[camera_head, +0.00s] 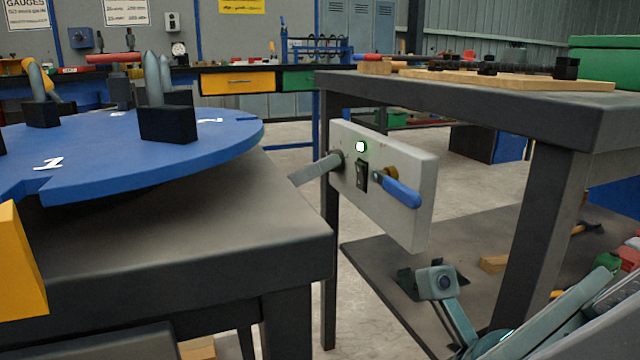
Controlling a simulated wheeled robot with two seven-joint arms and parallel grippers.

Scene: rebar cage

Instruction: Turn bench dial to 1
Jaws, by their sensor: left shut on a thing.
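Part of one of my arms (440,285) shows at lower right, well away from the dial.
The near edge of the left bench (200,255) is clear. Open floor lies between the benches.

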